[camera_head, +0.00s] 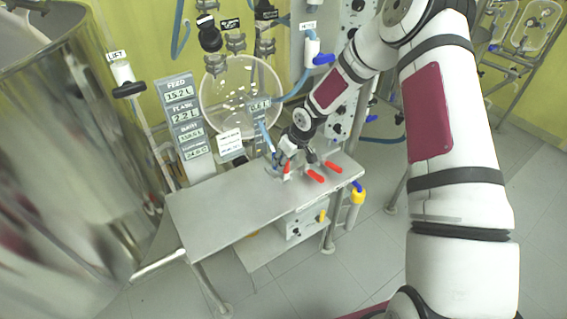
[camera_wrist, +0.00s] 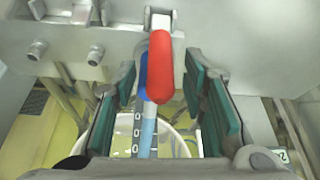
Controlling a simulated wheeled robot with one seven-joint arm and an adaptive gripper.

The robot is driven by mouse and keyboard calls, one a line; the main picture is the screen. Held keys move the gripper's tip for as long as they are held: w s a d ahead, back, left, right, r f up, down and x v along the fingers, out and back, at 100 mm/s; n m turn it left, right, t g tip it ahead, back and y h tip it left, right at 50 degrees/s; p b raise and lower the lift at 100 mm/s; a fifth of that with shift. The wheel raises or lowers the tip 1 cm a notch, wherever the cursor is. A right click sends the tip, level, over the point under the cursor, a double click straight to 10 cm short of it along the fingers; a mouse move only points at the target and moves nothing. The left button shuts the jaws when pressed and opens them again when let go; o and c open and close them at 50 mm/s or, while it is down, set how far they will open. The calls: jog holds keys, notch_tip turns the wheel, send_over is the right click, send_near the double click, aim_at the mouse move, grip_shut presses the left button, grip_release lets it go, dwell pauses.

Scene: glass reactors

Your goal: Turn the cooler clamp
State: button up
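Several red-handled clamps sit at the far right end of the metal bench (camera_head: 220,205): a left red handle (camera_head: 287,168), a middle one (camera_head: 315,176) and a right one (camera_head: 334,167). I see no label marking the cooler clamp. My gripper (camera_head: 281,158) is down at the left red handle. In the wrist view my gripper (camera_wrist: 160,85) is open, with green pads on both sides. A red handle (camera_wrist: 160,60) shows between the fingers, with a gap on each side. A blue handle (camera_wrist: 143,75) is partly hidden behind it.
A round glass vessel (camera_head: 232,95) stands behind the bench, with pale blue tubing (camera_head: 296,88) nearby. A display panel (camera_head: 185,120) is to its left. A large metal tank (camera_head: 60,170) fills the left side. The bench's left part is clear.

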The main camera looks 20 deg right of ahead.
jog(key=shift+x, duration=1.35)
jog(key=shift+c, duration=0.3)
grip_shut()
